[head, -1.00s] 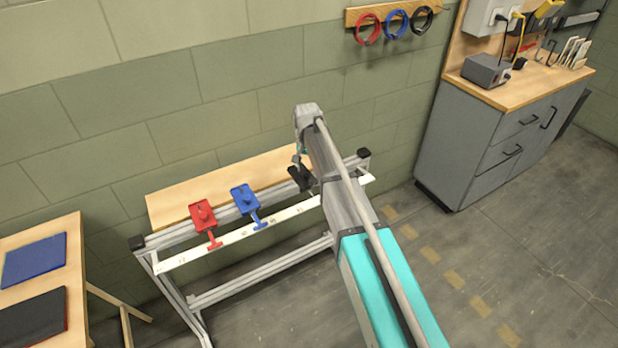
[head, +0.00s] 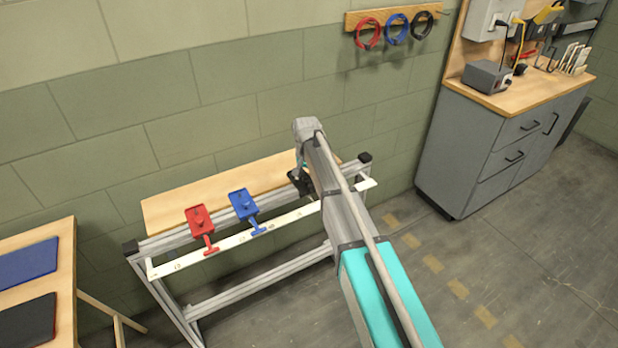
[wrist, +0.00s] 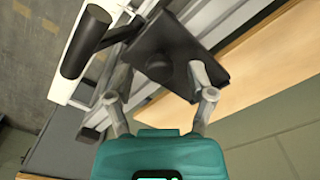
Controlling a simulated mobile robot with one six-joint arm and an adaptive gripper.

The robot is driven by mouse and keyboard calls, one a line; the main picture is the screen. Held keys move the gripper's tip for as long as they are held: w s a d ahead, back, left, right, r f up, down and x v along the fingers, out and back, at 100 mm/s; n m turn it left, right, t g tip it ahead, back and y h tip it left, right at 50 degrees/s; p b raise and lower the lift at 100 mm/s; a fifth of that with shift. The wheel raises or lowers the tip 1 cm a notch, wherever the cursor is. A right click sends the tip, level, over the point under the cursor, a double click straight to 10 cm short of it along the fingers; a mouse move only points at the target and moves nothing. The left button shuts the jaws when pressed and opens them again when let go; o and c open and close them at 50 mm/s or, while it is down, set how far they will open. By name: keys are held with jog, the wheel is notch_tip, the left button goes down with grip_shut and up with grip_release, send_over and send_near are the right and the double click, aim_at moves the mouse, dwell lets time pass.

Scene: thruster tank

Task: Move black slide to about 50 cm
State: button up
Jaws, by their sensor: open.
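The black slide (head: 297,185) is on the rail (head: 185,242) toward its right end, partly hidden behind my arm in the head view. In the wrist view the black slide (wrist: 178,50) shows as a dark plate with a round knob, and a thick black handle reaches over the white scale strip (wrist: 78,75). My gripper (wrist: 160,70) is open, its two fingers over the plate, one on each side of the knob. I cannot tell whether they touch it. The scale strip (head: 280,222) runs along the rail's front; its marks are too small to read.
A red slide (head: 200,220) and a blue slide (head: 243,205) are on the same rail, to the left. A wooden board (head: 165,212) lies behind the rail. A table with blue and black mats stands at far left; a grey cabinet (head: 475,140) stands at right.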

grip_shut()
jog(key=shift+s+a, duration=0.1)
